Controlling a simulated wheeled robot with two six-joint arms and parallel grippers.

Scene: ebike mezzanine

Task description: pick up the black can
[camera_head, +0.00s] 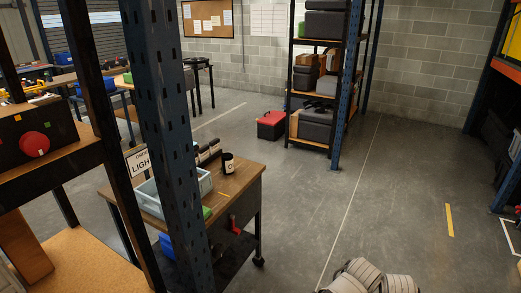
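A black can (228,164) with a pale marking on its front stands upright near the back edge of a wooden-topped cart (236,184), left of the picture's middle. It is the rightmost of a short row of dark containers (203,154) on that cart; the others are partly hidden by a blue post. Neither gripper is in view. Whitish rounded parts at the bottom edge look like my own arm links, but no fingers show.
A grey-blue bin (186,187) sits on the cart, left of the can. The perforated blue post (166,120) stands in front of the cart's left part. A red-topped black box (271,124) lies on the floor by a loaded shelf rack (316,150). Floor right of the cart is clear.

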